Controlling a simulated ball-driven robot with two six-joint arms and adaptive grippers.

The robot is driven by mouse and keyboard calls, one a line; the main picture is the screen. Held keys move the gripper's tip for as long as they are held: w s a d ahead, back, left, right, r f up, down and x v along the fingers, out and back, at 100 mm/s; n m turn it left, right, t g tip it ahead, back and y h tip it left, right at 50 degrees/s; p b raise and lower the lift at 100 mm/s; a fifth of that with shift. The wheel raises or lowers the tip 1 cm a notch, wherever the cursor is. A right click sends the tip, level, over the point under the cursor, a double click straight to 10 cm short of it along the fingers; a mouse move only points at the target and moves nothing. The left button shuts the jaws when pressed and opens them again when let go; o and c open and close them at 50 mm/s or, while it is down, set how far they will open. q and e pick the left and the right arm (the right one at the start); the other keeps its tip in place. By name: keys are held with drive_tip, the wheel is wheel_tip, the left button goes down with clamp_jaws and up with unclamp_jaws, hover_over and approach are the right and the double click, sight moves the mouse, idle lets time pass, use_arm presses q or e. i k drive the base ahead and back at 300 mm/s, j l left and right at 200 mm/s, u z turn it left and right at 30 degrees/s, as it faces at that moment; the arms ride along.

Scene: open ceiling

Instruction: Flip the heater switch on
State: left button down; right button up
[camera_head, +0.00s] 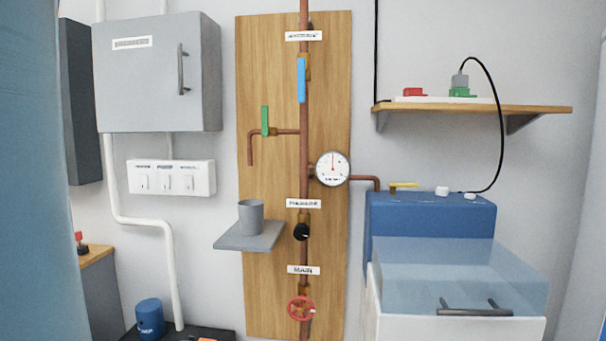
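A white switch panel (207,178) is on the wall at the left, below a grey cabinet. It carries three small rocker switches in a row: a left switch (144,182), a middle switch (165,183) and a right switch (188,184). Each has a small label above it, too blurred to read surely, so I cannot tell which one is the heater's. Whether each switch is up or down is too small to tell. Neither of my grippers is in view.
The grey cabinet (150,85) is shut. White pipe (145,220) runs below the panel. A wooden board (270,60) with copper pipe, valves and gauge (333,168) stands right of it. A small shelf (262,240) holding a grey cup (250,216) juts out.

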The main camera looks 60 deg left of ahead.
sight(143, 178)
drive_tip(key=u, duration=2.65)
